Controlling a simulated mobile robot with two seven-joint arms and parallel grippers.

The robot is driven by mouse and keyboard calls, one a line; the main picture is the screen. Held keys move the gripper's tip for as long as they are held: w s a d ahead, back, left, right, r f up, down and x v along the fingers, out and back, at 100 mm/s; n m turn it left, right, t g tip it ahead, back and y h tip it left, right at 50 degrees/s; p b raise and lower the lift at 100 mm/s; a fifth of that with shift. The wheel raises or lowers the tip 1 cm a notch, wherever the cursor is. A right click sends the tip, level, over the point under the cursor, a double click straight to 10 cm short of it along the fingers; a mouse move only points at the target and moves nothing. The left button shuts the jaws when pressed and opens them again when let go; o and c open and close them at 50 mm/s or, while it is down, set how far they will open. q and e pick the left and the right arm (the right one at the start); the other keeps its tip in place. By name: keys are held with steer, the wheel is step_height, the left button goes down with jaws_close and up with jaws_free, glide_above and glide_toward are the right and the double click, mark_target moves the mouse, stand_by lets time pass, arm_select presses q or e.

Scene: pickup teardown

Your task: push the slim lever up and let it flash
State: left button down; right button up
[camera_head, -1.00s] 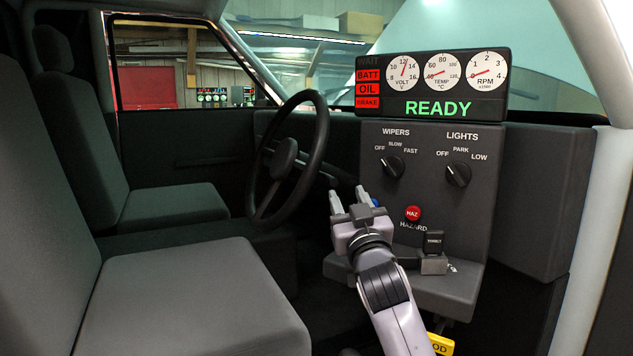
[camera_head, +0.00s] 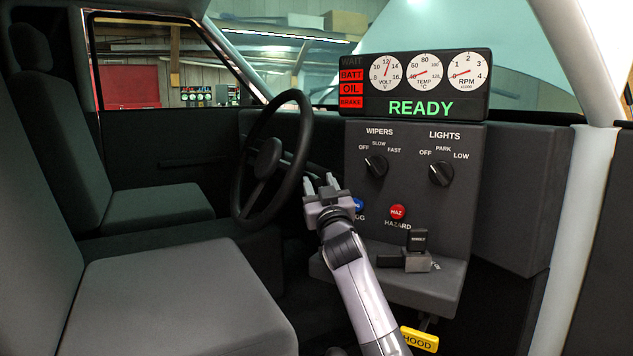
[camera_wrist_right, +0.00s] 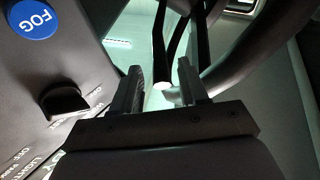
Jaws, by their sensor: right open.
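Two thin dark stalks show ahead of my right gripper (camera_wrist_right: 162,92) in the right wrist view. The left stalk (camera_wrist_right: 160,45) ends in a pale round tip that appears between the fingers, and the other stalk (camera_wrist_right: 178,45) runs close beside it. I cannot tell which is the slim lever, or whether a finger touches either one. In the head view my right gripper (camera_head: 322,184) is open just right of the steering wheel (camera_head: 302,140), and the stalks are mostly hidden there. My left gripper is not in view.
The dash panel (camera_head: 405,185) stands close on the right, with wiper knob (camera_head: 376,167), lights knob (camera_head: 441,173), red hazard button (camera_head: 397,212) and blue fog button (camera_wrist_right: 33,18). The display (camera_head: 420,108) reads READY. A seat (camera_head: 180,300) fills the lower left.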

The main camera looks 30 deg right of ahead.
steer(key=shift+w+d, duration=0.25)
steer(key=shift+w, duration=0.55)
steer(key=shift+w+d+r, duration=0.2)
steer(key=shift+w+r, duration=0.05)
steer(key=shift+w, duration=0.3)
steer(key=shift+c, duration=0.3)
jaws_close()
